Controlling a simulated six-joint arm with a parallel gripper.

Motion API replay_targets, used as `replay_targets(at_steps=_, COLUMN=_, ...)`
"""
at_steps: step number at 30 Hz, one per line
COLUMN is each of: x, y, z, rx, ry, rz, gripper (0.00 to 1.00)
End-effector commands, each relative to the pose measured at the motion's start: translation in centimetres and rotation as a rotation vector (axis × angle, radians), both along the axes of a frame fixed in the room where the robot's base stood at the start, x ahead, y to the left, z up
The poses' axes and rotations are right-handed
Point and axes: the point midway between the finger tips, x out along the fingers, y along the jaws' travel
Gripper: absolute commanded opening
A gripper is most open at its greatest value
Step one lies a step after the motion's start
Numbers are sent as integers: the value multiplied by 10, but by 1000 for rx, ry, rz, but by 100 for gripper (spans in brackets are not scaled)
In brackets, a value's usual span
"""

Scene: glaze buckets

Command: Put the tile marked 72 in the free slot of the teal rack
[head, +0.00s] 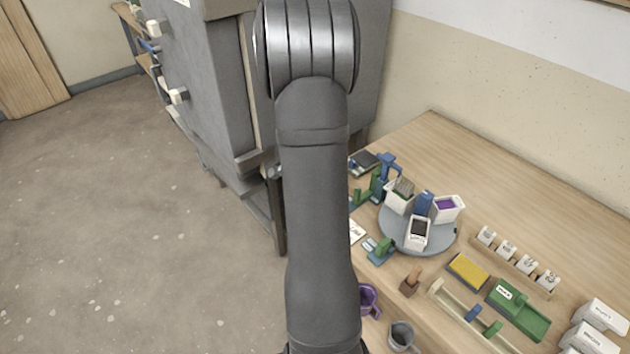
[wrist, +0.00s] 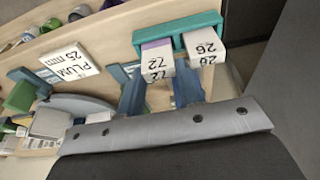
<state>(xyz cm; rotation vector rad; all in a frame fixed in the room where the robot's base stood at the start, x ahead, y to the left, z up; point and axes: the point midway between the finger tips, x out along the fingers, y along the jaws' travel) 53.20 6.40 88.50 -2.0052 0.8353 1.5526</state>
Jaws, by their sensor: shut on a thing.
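The tile marked 72 (wrist: 157,65), white with a purple end, shows in the wrist view between the two blue-grey fingers of my gripper (wrist: 160,90). My gripper is shut on it. The teal rack (wrist: 193,24) lies just beyond, at the top of the wrist view. A white tile marked 26 (wrist: 204,48) stands in the rack's right part. The 72 tile's far end overlaps the rack's left part; I cannot tell whether it is inside the slot or in front of it. In the head view my arm hides the gripper, and I cannot make out the rack.
A card reading PLUM 25 (wrist: 68,65) lies left of the gripper in the wrist view. A grey turntable (head: 440,246) with white buckets stands on the wooden table (head: 550,210). A grey cabinet (head: 205,85) stands at the back left.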

Motion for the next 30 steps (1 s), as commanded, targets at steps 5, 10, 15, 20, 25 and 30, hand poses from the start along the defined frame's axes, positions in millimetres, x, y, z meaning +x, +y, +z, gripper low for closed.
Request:
replay_targets(at_steps=5, x=0, y=0, z=0, rx=0, ry=0, rz=0, gripper=10)
replay_targets(at_steps=10, x=0, y=0, z=0, rx=0, ry=0, rz=0, gripper=10)
replay_targets(at_steps=15, x=0, y=0, z=-1, rx=0, ry=0, rz=0, gripper=10)
replay_targets(at_steps=20, x=0, y=0, z=-4, rx=0, ry=0, rz=0, gripper=10)
replay_targets(at_steps=25, x=0, y=0, z=-6, rx=0, ry=0, rz=0, gripper=34)
replay_targets(at_steps=30, x=0, y=0, z=-6, rx=1, ry=-1, rz=0, gripper=57)
